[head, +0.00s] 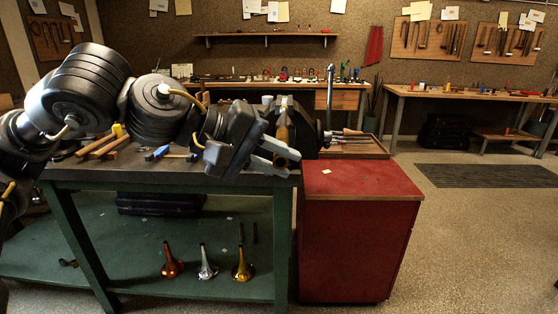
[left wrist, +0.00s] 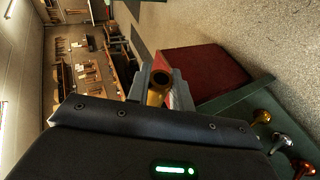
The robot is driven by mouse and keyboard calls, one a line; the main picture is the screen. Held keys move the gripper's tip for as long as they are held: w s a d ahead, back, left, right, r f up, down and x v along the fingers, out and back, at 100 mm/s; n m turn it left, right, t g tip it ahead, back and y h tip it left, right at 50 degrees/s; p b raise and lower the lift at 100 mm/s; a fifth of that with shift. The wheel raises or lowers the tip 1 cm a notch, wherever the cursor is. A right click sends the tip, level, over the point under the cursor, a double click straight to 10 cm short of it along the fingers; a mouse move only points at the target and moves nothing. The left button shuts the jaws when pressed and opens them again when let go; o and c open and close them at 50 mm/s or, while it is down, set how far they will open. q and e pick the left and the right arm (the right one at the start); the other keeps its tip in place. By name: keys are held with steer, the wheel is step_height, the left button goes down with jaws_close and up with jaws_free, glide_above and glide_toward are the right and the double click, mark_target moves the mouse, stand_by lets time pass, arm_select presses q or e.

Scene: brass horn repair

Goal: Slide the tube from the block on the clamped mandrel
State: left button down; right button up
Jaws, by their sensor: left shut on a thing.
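My left gripper (head: 284,154) reaches over the workbench from the left and is shut on a brass tube (head: 283,133). In the left wrist view the tube (left wrist: 156,94) sits between the grey fingers (left wrist: 157,82), its dark open end facing the camera. A dark vise-like block (head: 297,114) stands just behind the gripper at the bench's right end. My gripper and the tube cover much of it, so I cannot make out the mandrel or whether the tube is still around it. My right gripper is not in view.
A wooden tray (head: 372,151) with several rods lies behind the red cabinet (head: 362,183). Hammers (head: 97,146) and a blue tool (head: 158,153) lie on the green workbench (head: 70,170). Red, silver and gold bells (head: 242,264) stand on its lower shelf.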

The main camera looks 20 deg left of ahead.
arm_select(q)
steer(key=shift+w, duration=0.1)
stand_by(0.3)
steer(key=shift+w+a, duration=0.25)
steer(key=shift+w, duration=0.7)
steer(key=shift+w+a, duration=0.25)
steer(key=shift+w, duration=0.7)
steer(key=shift+b, duration=0.3)
stand_by(0.4)
steer(key=shift+w, duration=0.15)
